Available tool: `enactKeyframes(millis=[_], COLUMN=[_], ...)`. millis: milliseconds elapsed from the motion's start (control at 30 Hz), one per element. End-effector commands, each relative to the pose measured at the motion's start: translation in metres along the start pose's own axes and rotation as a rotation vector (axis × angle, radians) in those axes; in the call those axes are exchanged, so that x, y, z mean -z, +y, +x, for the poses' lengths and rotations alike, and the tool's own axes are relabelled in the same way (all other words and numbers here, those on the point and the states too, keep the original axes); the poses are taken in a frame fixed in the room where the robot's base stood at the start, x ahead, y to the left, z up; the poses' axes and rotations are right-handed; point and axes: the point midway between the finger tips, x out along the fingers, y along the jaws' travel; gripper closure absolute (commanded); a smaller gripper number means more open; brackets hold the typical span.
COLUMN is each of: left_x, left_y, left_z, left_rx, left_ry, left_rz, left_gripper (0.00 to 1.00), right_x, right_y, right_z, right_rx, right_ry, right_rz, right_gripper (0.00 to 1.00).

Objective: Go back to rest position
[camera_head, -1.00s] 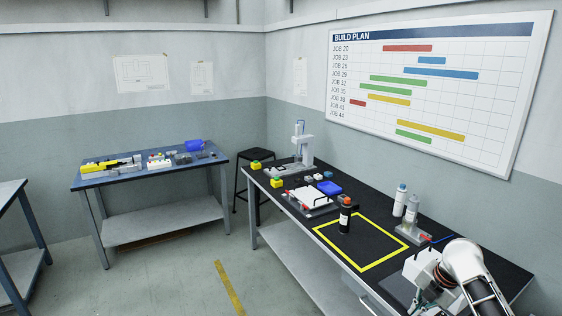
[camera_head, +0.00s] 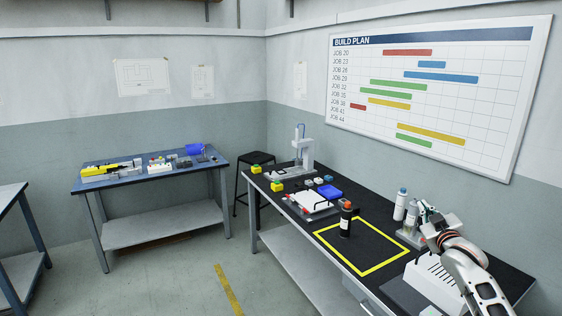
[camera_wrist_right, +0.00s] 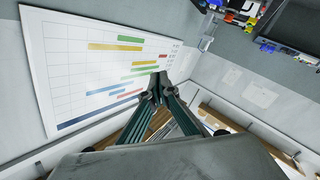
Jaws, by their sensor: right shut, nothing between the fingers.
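My right gripper (camera_head: 425,210) is above the right end of the black-topped bench, by two bottles. Its fingers point upward, and it holds nothing. In the right wrist view its fingertips (camera_wrist_right: 158,88) are together, with the wall chart behind them. My left gripper is not in view. A white gantry device (camera_head: 304,152) stands at the bench's far end.
White bottles (camera_head: 400,204) stand close to the gripper. A white slotted box (camera_head: 432,280) is beneath my right arm. A white fixture (camera_head: 312,200) and a blue bin (camera_head: 329,191) are farther left. A blue table (camera_head: 150,176) stands across the open floor.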

Motion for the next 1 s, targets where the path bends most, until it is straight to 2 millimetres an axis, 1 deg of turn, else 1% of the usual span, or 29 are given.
enactKeyframes(millis=[33,67,100,267,367,400,467,500,567,600,667,700,767,800,867,900,967,1000], left_x=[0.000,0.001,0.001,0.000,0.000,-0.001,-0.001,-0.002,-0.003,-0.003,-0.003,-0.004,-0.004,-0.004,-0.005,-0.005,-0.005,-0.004], left_y=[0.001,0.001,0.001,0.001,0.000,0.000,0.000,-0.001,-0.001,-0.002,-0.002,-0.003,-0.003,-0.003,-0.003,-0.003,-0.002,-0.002], left_z=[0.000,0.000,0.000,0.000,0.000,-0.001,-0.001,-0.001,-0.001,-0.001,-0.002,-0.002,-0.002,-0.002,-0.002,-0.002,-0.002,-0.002], left_rx=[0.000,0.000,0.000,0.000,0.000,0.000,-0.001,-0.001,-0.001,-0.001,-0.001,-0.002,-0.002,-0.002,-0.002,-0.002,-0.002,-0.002], left_ry=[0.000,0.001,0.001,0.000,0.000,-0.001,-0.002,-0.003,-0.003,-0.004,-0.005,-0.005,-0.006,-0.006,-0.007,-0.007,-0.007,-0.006], left_rz=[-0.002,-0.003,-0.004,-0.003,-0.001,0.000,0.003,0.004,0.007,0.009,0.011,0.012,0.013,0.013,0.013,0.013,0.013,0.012], left_gripper=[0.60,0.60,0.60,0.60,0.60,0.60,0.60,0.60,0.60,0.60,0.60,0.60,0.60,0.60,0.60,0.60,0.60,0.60], right_x=[0.011,-0.005,-0.016,-0.057,-0.086,-0.099,-0.119,-0.134,-0.154,-0.168,-0.185,-0.196,-0.210,-0.219,-0.230,-0.237,-0.244,-0.248], right_y=[0.003,-0.014,-0.027,-0.076,-0.111,-0.127,-0.152,-0.169,-0.195,-0.211,-0.234,-0.248,-0.267,-0.280,-0.295,-0.304,-0.316,-0.322], right_z=[0.000,-0.007,-0.015,-0.046,-0.074,-0.088,-0.112,-0.131,-0.162,-0.184,-0.217,-0.241,-0.276,-0.300,-0.336,-0.360,-0.394,-0.414], right_rx=[-0.012,0.010,0.026,0.087,0.132,0.152,0.185,0.209,0.245,0.268,0.301,0.323,0.354,0.374,0.401,0.418,0.440,0.453], right_ry=[0.044,0.020,0.008,-0.034,-0.067,-0.082,-0.108,-0.128,-0.158,-0.180,-0.211,-0.233,-0.266,-0.289,-0.323,-0.346,-0.378,-0.398], right_rz=[0.038,0.034,0.034,0.039,0.046,0.051,0.059,0.066,0.079,0.088,0.104,0.114,0.131,0.144,0.163,0.176,0.195,0.206], right_gripper=[1.00,1.00,1.00,1.00,1.00,1.00,1.00,1.00,1.00,1.00,1.00,1.00,1.00,1.00,1.00,1.00,1.00,1.00])
